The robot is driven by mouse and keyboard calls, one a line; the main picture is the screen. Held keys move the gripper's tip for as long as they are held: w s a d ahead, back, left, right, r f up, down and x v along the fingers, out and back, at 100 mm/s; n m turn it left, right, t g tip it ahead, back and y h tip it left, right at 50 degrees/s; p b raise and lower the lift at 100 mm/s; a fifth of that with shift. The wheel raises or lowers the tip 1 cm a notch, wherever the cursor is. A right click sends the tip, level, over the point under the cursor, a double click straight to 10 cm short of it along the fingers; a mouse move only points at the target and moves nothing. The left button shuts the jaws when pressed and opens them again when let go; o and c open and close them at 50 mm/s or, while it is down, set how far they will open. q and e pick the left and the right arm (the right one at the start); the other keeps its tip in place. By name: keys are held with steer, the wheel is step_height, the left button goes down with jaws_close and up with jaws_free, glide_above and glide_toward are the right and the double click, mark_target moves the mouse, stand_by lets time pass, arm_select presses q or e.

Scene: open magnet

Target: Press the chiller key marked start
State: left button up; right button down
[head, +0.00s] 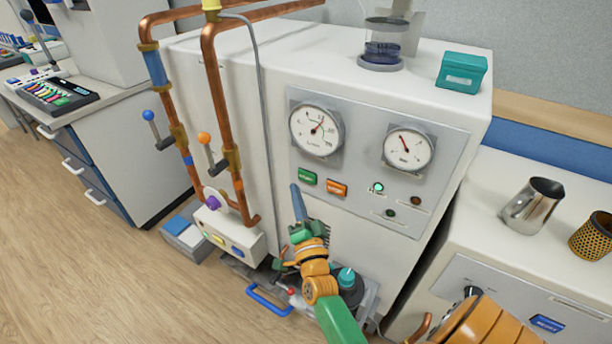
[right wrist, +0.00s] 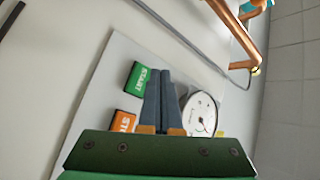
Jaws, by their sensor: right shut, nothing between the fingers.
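The green start key (head: 307,177) is on the grey panel of the white chiller cabinet, below the left gauge. In the right wrist view the green key (right wrist: 138,79) reads START and lies just left of my fingers. An orange key (head: 337,188) sits beside it; in the right wrist view its label (right wrist: 124,121) is partly hidden. My right gripper (head: 296,188) is shut and empty, its blue fingertips just left of and below the green key. In the right wrist view the closed fingers (right wrist: 164,75) stand beside the key; contact cannot be told. My left gripper is not in view.
Two gauges (head: 317,130) (head: 408,149) and a lit green lamp (head: 378,187) are on the panel. Copper pipes (head: 215,100) with levers run left of it. A teal box (head: 463,72) and glass vessel (head: 383,45) stand on top. A metal jug (head: 533,205) stands right.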

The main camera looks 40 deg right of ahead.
steer(key=a, duration=0.1)
steer(key=s+a, duration=0.1)
steer(key=shift+s+a, duration=0.1)
steer(key=shift+a, duration=0.25)
stand_by(0.6)
